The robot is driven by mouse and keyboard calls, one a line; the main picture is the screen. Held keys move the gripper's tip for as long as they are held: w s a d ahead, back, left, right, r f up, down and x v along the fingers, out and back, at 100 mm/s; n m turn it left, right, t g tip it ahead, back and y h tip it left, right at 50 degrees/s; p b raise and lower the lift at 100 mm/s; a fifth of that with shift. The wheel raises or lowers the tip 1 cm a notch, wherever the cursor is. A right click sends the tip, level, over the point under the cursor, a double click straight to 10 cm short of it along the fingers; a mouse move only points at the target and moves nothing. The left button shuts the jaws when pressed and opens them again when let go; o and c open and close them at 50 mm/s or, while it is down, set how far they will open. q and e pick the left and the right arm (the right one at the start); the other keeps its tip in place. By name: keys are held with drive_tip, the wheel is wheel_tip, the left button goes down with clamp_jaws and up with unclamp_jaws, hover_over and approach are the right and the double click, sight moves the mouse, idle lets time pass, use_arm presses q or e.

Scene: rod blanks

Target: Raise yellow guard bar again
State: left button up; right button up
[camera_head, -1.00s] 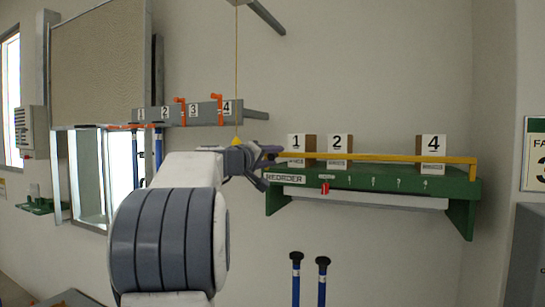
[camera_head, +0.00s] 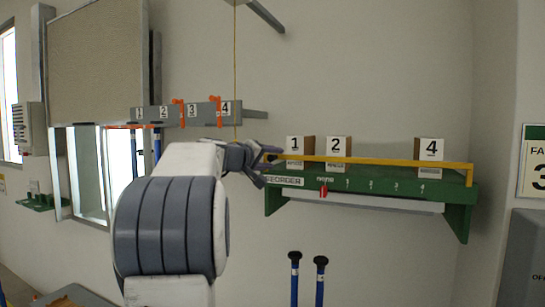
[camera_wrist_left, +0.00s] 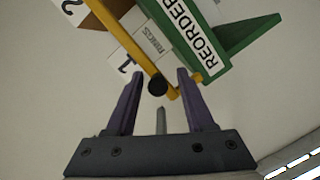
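The yellow guard bar (camera_head: 395,162) runs nearly level along the front of the green shelf (camera_head: 455,187), crossing in front of the numbered boxes. My left gripper (camera_head: 272,160) is at the bar's left end in the head view. In the left wrist view, my left gripper (camera_wrist_left: 154,76) is open, its two purple fingers apart. The yellow bar (camera_wrist_left: 143,52) passes diagonally between and beyond the fingertips, with a round black knob (camera_wrist_left: 157,87) showing between them. I cannot tell whether a finger touches the bar. My right gripper is not in view.
Boxes marked 1 (camera_head: 296,147), 2 (camera_head: 337,149) and 4 (camera_head: 431,150) stand on the shelf. A red tag (camera_head: 323,190) hangs at its front. A grey numbered rail (camera_head: 205,114) is on the wall at left. Two blue rods (camera_head: 320,283) stand below the shelf.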

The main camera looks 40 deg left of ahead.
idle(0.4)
use_arm(q)
drive_tip(key=shift+d, duration=0.1)
drive_tip(key=s+r+b, duration=0.1)
drive_tip(key=s+b, duration=0.4)
drive_tip(key=s, duration=0.5)
drive_tip(key=shift+s+d, duration=0.15)
drive_tip(key=shift+d, duration=0.25)
drive_tip(key=shift+r, duration=0.1)
